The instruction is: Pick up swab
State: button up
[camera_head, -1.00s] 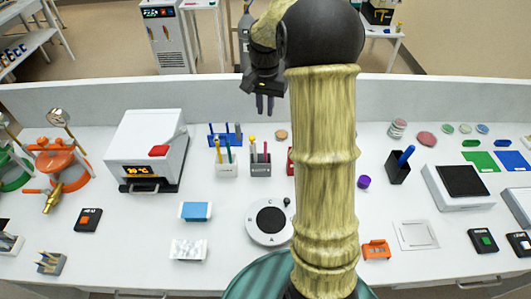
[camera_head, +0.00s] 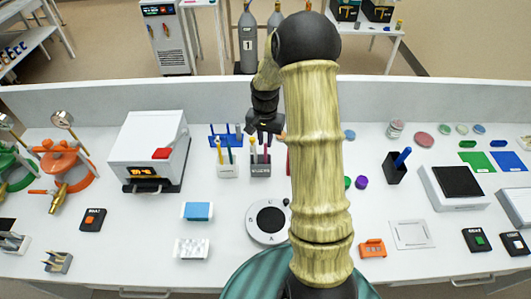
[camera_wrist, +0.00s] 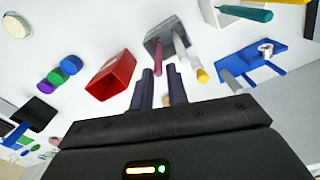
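Several slim sticks stand in two small holders on the bench; I cannot tell for sure which is the swab. The dark grey holder (camera_head: 260,171) has a pink stick and a pale, yellow-tipped stick (camera_wrist: 189,58) in it. The white holder (camera_head: 228,171) has a yellow stick and a teal stick (camera_wrist: 243,12). My gripper (camera_head: 263,143) is over the dark grey holder, pointing down. In the wrist view its two dark fingers (camera_wrist: 161,82) stand apart, with nothing seen held, below the grey holder (camera_wrist: 163,36) in the picture.
A red cup (camera_wrist: 112,76) stands close beside the fingers. A blue rack (camera_head: 224,141) is behind the holders. A white box device (camera_head: 147,148) stands to the left, and a dark cup with a blue stick (camera_head: 395,168) to the right. My arm hides part of the bench.

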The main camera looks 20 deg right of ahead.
dwell(0.3)
jog(key=p, duration=0.3)
send_over(266, 163)
jog(key=shift+w+f, duration=0.15)
jog(key=shift+f, duration=1.15)
jog(key=shift+w+f, duration=0.15)
jog(key=shift+f, duration=1.15)
grip_shut()
